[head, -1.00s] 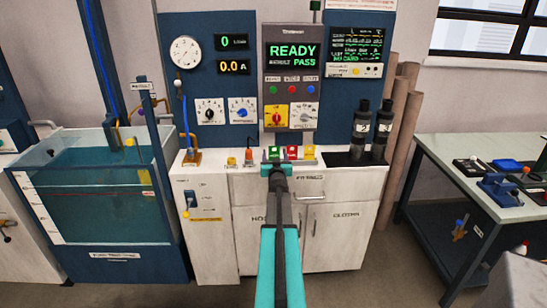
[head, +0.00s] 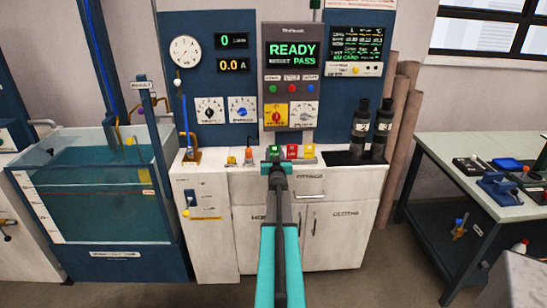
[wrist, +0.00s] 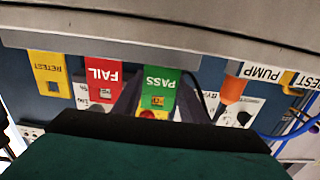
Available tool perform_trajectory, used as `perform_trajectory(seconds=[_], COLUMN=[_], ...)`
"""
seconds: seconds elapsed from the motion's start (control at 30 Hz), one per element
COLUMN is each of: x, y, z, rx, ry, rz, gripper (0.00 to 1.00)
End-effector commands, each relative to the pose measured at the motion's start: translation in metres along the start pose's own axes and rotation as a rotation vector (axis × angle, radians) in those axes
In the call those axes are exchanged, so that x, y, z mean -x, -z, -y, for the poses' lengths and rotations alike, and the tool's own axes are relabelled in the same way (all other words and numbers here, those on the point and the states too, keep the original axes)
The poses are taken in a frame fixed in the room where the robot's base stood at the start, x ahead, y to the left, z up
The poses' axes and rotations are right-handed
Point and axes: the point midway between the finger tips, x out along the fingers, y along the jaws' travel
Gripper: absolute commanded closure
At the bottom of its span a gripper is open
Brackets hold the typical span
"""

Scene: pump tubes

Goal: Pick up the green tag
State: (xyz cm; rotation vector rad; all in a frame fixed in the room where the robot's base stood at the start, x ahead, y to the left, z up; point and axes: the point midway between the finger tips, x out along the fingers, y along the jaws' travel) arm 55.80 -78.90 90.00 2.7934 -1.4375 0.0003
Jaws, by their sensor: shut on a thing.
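The green tag (head: 273,152), marked PASS, stands in the row of tags on the counter below the READY panel. In the wrist view the green tag (wrist: 160,82) appears upside down, its upper end in the picture against a grey ledge. My gripper (head: 275,163) reaches it from the front. In the wrist view the dark fingers of my gripper (wrist: 157,106) are on both sides of the green tag, shut on it. The tag's far end is partly hidden by the gripper body. I see no clear gap between the tag and the ledge.
The red FAIL tag (wrist: 103,80) is close beside the green one, with the yellow RETEST tag (wrist: 49,78) beyond it. An orange-capped fitting (wrist: 232,90) is on the other side. Two black cylinders (head: 382,130) stand to the right on the counter.

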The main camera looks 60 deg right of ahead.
Motion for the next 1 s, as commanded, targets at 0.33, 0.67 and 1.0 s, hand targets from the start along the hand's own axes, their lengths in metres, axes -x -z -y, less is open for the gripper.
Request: perform_trajectory(seconds=[0.33, 0.67, 1.0], x=[0.0, 0.0, 0.037], y=[0.003, 0.03, 0.038], z=[0.0, 0.001, 0.002], rx=[-0.001, 0.0, 0.001], ry=[0.0, 0.001, 0.001], rz=[-0.001, -0.003, 0.0], gripper=[0.83, 0.83, 0.83])
